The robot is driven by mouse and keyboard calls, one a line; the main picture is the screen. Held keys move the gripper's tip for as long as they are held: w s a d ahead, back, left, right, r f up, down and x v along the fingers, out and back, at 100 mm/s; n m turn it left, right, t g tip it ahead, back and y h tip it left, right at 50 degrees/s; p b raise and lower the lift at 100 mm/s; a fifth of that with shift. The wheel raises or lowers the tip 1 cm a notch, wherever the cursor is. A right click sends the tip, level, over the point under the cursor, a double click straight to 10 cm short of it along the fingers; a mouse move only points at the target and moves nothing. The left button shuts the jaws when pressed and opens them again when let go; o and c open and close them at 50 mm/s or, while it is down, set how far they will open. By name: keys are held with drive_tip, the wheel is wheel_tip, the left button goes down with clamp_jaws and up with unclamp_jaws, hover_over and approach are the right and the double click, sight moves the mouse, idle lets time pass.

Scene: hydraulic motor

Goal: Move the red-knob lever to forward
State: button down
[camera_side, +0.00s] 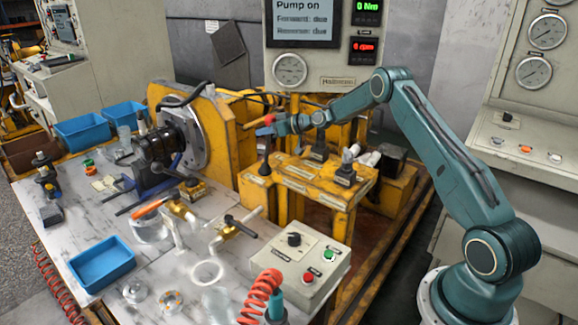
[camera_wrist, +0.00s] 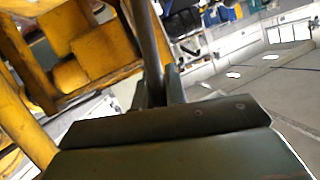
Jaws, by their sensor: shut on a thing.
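The red-knob lever (camera_side: 266,145) stands on the yellow valve stand, its dark rod rising from a black boot to a red-orange knob near the top. My gripper (camera_side: 277,125) reaches in from the right and is shut on the lever just at or below the knob; the exact contact is small in the side view. In the wrist view a dark rod (camera_wrist: 149,45) runs between my fingers (camera_wrist: 157,88), and the knob cannot be made out. The lever looks close to upright in the side view. The screen (camera_side: 305,22) reads "Pump on", "Forward: due", "Reverse: due".
Two more levers, one dark (camera_side: 319,145) and one pale-knobbed (camera_side: 348,165), stand right of the red-knob lever, under my forearm. The motor (camera_side: 160,148) and yellow bracket (camera_side: 222,125) are to the left. A control box (camera_side: 300,268) sits in front.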

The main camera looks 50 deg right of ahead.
drive_tip(key=shift+w+d+r, duration=0.15)
drive_tip(key=shift+w+r, duration=0.05)
drive_tip(key=shift+r, duration=0.4)
drive_tip(key=c, duration=1.4)
unclamp_jaws()
drive_tip(key=shift+c, duration=0.2)
drive_tip(key=shift+f, duration=0.15)
drive_tip(key=shift+s+f, duration=0.1)
drive_tip(key=shift+s+d+r, duration=0.2)
drive_tip(key=shift+s+d, duration=0.05)
drive_tip(key=shift+s, duration=0.35)
drive_tip(key=s+r, duration=0.3)
drive_tip(key=r, duration=0.5)
drive_tip(key=shift+d+r, duration=0.2)
drive_tip(key=shift+d, duration=0.2)
drive_tip(key=shift+s, duration=0.1)
